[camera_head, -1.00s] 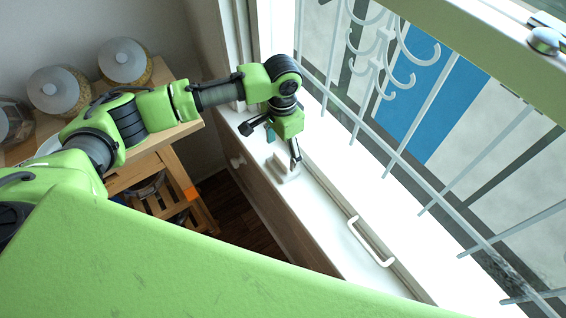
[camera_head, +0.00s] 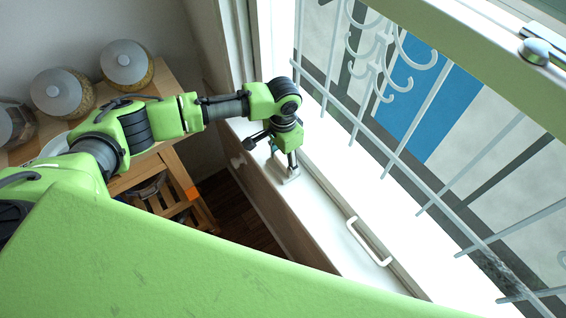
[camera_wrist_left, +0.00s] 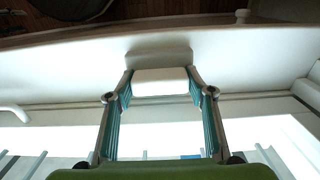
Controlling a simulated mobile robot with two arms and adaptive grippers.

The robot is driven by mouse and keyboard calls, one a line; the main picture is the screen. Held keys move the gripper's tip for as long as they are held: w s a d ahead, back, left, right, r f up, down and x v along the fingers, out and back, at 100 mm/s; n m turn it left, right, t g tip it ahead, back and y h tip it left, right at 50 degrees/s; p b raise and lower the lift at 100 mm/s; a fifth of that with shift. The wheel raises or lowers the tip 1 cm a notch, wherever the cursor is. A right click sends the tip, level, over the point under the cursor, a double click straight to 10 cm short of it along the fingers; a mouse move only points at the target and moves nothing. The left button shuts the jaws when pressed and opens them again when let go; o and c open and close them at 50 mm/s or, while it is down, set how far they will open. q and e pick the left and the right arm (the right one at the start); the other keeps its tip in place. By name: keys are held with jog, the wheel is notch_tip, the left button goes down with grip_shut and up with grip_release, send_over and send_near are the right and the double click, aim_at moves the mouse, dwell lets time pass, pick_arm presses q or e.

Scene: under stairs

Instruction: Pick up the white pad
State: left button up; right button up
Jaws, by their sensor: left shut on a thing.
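The white pad (camera_head: 284,178) is a small pale block on the white window sill. In the left wrist view the white pad (camera_wrist_left: 160,82) sits between the two fingertips, with a greyer side behind it. My left gripper (camera_head: 290,168) points down at the sill and is shut on the pad; the fingers also show in the left wrist view (camera_wrist_left: 160,92), one on each side of it. The pad appears to rest on or very near the sill. My right gripper does not show.
The white sill (camera_head: 325,222) carries a white handle (camera_head: 369,241) nearer to me. A barred window (camera_head: 440,120) stands along its right side. A wooden shelf (camera_head: 165,95) with several lidded jars (camera_head: 62,92) is at the left. The sill between pad and handle is clear.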

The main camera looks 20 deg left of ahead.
pick_arm(q)
jog(key=shift+r+b, duration=0.4)
jog(key=shift+r, duration=0.15)
jog(key=s+d+r+b, duration=0.3)
jog(key=s+d+r, duration=0.4)
jog(key=s+r, duration=0.5)
jog(key=shift+s, duration=0.1)
